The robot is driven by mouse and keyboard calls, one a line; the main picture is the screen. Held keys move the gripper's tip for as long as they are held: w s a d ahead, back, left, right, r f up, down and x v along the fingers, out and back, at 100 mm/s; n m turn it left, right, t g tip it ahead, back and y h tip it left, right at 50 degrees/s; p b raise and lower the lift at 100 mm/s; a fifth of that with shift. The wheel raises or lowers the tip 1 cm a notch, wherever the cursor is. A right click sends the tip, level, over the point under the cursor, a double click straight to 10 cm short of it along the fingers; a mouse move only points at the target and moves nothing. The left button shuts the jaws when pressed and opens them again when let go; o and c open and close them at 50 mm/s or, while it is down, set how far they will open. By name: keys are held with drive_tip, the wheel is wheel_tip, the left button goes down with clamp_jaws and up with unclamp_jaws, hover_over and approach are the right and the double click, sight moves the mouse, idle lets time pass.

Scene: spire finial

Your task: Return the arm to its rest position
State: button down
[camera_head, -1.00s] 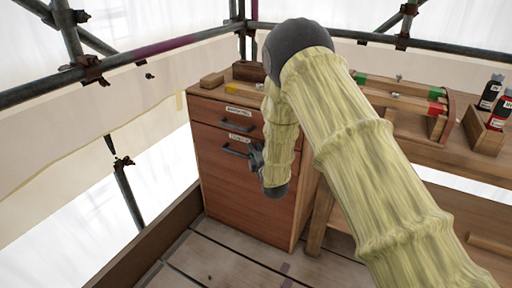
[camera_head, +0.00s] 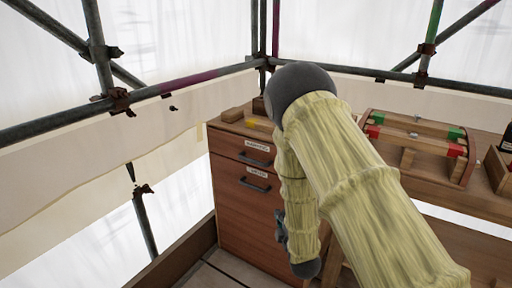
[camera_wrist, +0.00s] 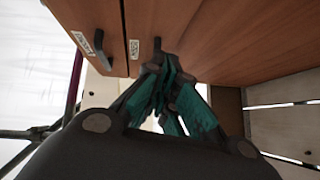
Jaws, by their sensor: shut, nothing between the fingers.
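My arm, in a pale yellow sleeve, reaches forward in the head view and bends down at a dark grey joint. My gripper (camera_head: 281,229) hangs low in front of the wooden drawer cabinet (camera_head: 232,215). In the wrist view my gripper (camera_wrist: 165,85) shows dark fingers with teal pads, close together and empty. The cabinet front (camera_wrist: 225,40) is close beyond the fingers there. Whether the fingertips touch it I cannot tell. Both labelled drawers, the upper one (camera_head: 231,146) and the lower one (camera_head: 232,180), look shut.
A workbench (camera_head: 436,189) stands to the right, with a wooden frame with red and green corners (camera_head: 418,138) on it. A small wood block (camera_head: 232,115) lies on the cabinet top. Scaffold tubes (camera_head: 185,85) and pale sheeting close off the left and back. Floor boards (camera_head: 215,275) show below.

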drive_tip(key=s+d+f+m+g+h, duration=0.1)
drive_tip(key=s+d+f+m+g, duration=0.25)
drive_tip(key=s+f, duration=0.55)
drive_tip(key=s+d+f+m+g+h, duration=0.1)
drive_tip(key=s+d+f+m+g, duration=0.1)
drive_tip(key=s+f+m+g, duration=0.45)
drive_tip(key=s+d+f+m+g+h, duration=0.1)
drive_tip(key=s+d+f+m, duration=0.15)
drive_tip(key=s+f, duration=0.85)
drive_tip(key=s+d+m+g, duration=0.1)
drive_tip(key=s+m+g, duration=0.45)
drive_tip(key=s, duration=1.65)
wheel_tip(320, 180, up, 21)
drive_tip(key=p, duration=2)
drive_tip(key=shift+s+f+y+p, duration=0.2)
drive_tip(key=shift+y+p, duration=0.1)
drive_tip(key=shift+p, duration=0.1)
drive_tip(key=shift+m, duration=0.3)
